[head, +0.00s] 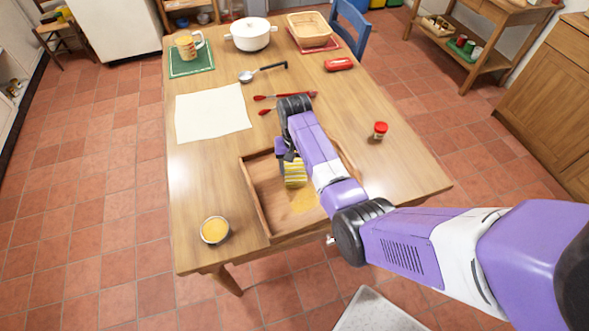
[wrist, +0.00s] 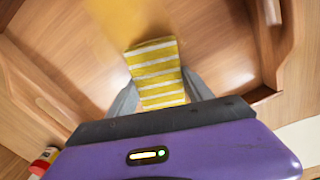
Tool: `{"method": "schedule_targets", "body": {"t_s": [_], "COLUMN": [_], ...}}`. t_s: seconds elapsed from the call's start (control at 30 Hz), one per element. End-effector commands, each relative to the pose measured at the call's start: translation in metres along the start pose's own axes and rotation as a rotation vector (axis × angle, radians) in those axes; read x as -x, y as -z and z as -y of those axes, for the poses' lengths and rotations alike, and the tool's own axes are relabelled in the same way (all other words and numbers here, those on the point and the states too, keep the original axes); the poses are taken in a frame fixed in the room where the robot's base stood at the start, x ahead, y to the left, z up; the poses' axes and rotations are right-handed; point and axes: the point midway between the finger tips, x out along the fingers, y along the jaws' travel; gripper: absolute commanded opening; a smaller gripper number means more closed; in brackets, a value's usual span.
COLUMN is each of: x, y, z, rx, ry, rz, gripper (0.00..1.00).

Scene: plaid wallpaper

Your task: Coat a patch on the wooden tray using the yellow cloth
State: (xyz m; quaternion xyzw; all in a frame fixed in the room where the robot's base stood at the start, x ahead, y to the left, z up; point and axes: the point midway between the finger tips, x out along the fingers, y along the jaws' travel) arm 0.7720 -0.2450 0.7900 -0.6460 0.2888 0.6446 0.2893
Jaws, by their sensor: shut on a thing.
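The wooden tray (head: 255,199) lies on the table's near half, with raised wooden walls; its inside floor (wrist: 215,40) fills much of the wrist view. My gripper (head: 291,160) is over the tray and shut on the yellow cloth (head: 295,173), which has white stripes. In the wrist view the cloth (wrist: 156,75) sticks out between the two grey fingers, down at the tray floor. A yellow-orange patch (head: 304,200) marks the tray floor beside the cloth; it shows blurred in the wrist view (wrist: 115,20). My arm hides the tray's right part. A round bowl of yellow-orange stuff (head: 215,231) stands left of the tray.
A red-lidded jar (head: 380,130) stands right of the tray. Red-handled utensils (head: 270,98), a white sheet (head: 211,112), a ladle (head: 262,72) and a red case (head: 339,64) lie beyond.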

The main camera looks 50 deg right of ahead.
Motion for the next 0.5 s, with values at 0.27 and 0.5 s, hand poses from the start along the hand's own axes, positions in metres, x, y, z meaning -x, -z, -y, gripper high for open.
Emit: {"method": "schedule_targets", "body": {"t_s": [0.27,0.5], "x": [0.001,0.004], "y": [0.004,-0.01], "z": [-0.017,-0.022], "rx": [-0.003,-0.001], "ry": [-0.002,-0.003], "rz": [0.003,0.005], "gripper": [0.21,0.21]}}
